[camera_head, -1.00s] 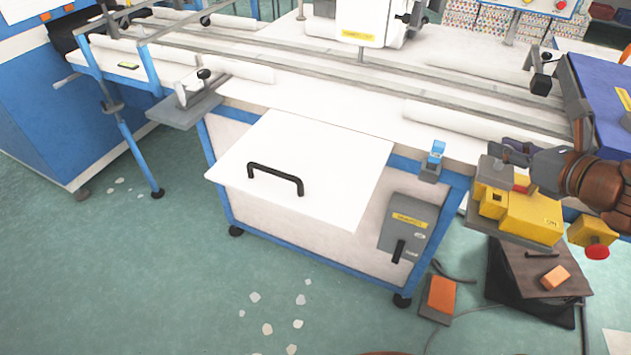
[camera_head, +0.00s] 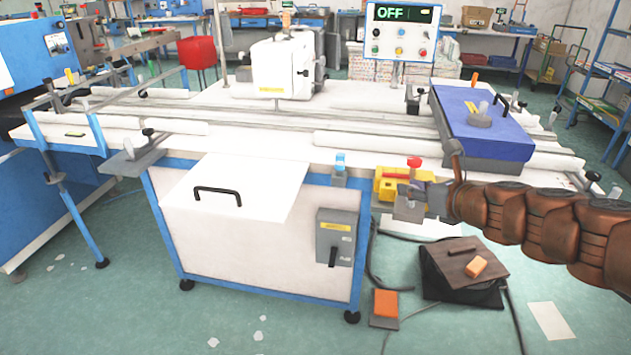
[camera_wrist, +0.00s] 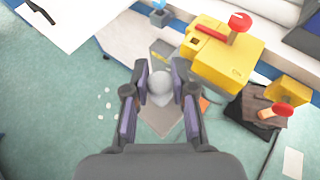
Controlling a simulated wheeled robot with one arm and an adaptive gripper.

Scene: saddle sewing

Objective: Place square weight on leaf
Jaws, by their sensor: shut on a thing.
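My gripper (camera_head: 418,190) is shut on the square weight (camera_head: 408,210), a grey square block, and holds it in the air in front of the yellow control box. In the wrist view the fingers (camera_wrist: 160,72) close on the weight's round knob, and its square plate (camera_wrist: 160,120) shows below them. The leaf appears to be the white flat panel (camera_head: 262,180) with a black handle, at the machine table's front, left of my gripper. Its corner (camera_wrist: 75,35) shows at the upper left of the wrist view.
The yellow box (camera_head: 388,186) with a red button is close behind my gripper. A small blue-topped block (camera_head: 340,162) stands on the edge between leaf and gripper. A blue box (camera_head: 490,135) carrying a round grey weight (camera_head: 478,120) is at the right.

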